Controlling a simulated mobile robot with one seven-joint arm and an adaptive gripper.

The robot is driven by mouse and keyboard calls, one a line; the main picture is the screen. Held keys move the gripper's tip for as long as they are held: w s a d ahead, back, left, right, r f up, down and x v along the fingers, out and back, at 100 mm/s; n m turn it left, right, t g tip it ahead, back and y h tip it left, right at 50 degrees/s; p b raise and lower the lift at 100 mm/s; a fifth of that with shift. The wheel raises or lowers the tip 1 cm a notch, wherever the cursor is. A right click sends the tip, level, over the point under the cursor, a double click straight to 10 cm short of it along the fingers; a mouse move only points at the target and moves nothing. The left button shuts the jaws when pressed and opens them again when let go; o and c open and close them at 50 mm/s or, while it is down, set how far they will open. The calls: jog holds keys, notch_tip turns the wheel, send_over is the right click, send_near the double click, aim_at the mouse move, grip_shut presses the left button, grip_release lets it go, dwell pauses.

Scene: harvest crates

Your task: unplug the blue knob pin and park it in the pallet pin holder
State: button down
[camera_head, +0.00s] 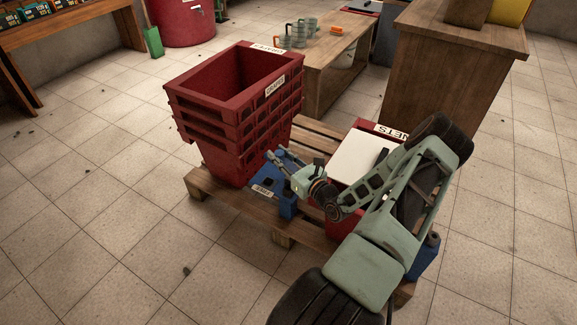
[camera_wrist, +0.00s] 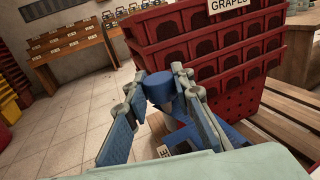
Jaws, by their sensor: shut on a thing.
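My gripper (camera_head: 281,169) reaches left over the pallet from the right, low beside the red crate stack. In the wrist view my gripper (camera_wrist: 158,100) is shut on the blue knob pin (camera_wrist: 158,88), whose round blue head shows between the two fingers. A blue block (camera_head: 286,207) with a small label and a dark hole stands on the pallet, just below and left of my fingers. It also shows under the fingers in the wrist view (camera_wrist: 187,134).
Stacked red crates (camera_head: 211,112) stand on the wooden pallet (camera_head: 233,203). A red box with a white top (camera_head: 359,158) is right of my gripper, partly behind my arm. Another blue part (camera_head: 426,259) is at the pallet's right end.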

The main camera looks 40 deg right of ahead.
jog(key=shift+m+h, duration=0.6)
jog(key=shift+h, duration=0.3)
jog(key=d+f, duration=0.1)
jog(key=f, duration=0.1)
jog(key=s+d+f, duration=0.1)
jog(key=d, duration=0.1)
jog(key=shift+s+f, duration=0.1)
jog(key=shift+f, duration=0.3)
jog(key=shift+f+b, duration=2)
jog(key=shift+f, duration=0.9)
jog(key=shift+f+b, duration=0.35)
jog(key=shift+f, duration=0.65)
jog(key=shift+r, duration=0.25)
jog(key=shift+r+p, duration=0.4)
jog(key=shift+p, duration=0.25)
dwell(0.3)
jog(key=shift+f, duration=0.65)
